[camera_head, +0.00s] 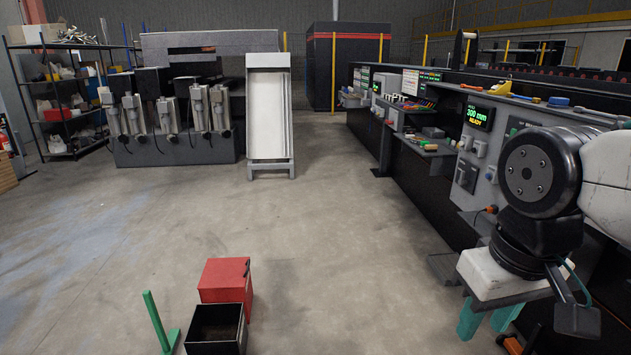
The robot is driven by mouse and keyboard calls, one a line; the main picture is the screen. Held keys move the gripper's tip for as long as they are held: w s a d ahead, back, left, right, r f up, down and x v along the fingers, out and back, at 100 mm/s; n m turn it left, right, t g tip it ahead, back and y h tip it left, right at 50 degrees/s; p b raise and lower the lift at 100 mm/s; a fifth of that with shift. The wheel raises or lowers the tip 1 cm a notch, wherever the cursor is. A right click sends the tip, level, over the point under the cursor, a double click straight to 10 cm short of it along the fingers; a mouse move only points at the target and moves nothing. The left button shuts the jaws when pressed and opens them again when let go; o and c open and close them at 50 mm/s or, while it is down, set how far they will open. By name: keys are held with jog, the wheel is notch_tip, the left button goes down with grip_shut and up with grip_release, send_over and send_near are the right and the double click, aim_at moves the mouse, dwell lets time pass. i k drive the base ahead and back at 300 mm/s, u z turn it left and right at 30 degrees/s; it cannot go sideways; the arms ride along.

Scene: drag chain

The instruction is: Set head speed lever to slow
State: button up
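The machine's grey control panel (487,180) stands at the right, with a display (479,117) reading "300 mm READY". My gripper (487,320) hangs at the lower right, in front of and below the panel, pointing down. Its two teal fingers are apart with nothing seen between them. My wrist and arm hide the panel's right part.
A long black machine bench (422,148) with tools runs back along the right. A red box (226,279), a black open bin (215,329) and a green stand (156,322) are on the floor at bottom left. A white upright rack (269,115) stands behind. The middle floor is clear.

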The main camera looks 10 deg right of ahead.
aim_at(461, 181)
jog(key=z, duration=0.6)
jog(key=i, duration=1.85)
jog(key=z, duration=0.6)
jog(key=k, duration=0.65)
jog(key=u, duration=0.5)
jog(key=i, duration=1.3)
jog(key=z, duration=0.15)
